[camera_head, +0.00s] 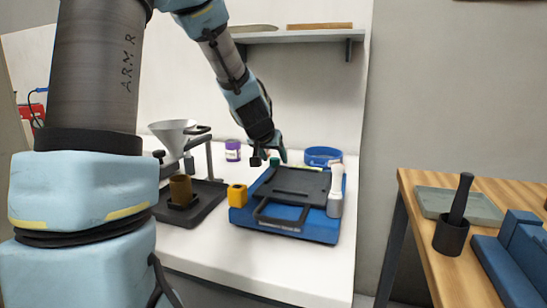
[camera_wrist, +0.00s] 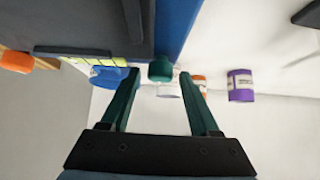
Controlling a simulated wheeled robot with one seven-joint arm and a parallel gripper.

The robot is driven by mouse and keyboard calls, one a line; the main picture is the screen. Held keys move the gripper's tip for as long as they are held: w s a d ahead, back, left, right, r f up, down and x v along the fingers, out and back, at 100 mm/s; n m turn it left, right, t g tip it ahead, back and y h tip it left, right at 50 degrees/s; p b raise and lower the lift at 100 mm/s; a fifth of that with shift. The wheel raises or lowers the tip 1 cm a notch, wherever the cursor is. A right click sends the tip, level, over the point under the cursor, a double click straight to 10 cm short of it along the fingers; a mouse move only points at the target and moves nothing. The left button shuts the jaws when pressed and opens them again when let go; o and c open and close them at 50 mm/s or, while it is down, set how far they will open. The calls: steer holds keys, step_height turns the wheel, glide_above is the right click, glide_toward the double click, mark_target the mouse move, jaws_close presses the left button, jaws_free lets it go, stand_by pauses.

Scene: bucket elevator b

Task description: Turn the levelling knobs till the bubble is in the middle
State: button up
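The blue levelling device (camera_head: 295,232) with a dark top plate stands on the white bench in the head view. Its blue edge (camera_wrist: 178,30) and dark plate also show in the wrist view. A yellow-green strip (camera_wrist: 85,53), perhaps the level vial, lies along the plate's edge; no bubble can be made out. A green knob (camera_wrist: 160,70) sits at the device's edge, between my fingertips in the picture; I cannot tell whether they touch it. An orange knob (camera_wrist: 16,62) is at the far left. My gripper (camera_wrist: 159,76) is open, at the device's back in the head view (camera_head: 266,157).
A white-and-grey bottle-like object (camera_head: 335,192) stands by the device's right side, a yellow block (camera_head: 237,195) by its left. A funnel stand (camera_head: 192,208) is farther left. A purple jar (camera_head: 232,150) and blue ring-shaped container (camera_head: 322,156) are behind. A shelf (camera_head: 290,36) is above.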

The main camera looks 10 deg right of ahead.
jaws_close()
steer(key=shift+s+d+r+p, duration=0.1)
steer(key=shift+r+p, duration=0.05)
steer(key=shift+p, duration=0.75)
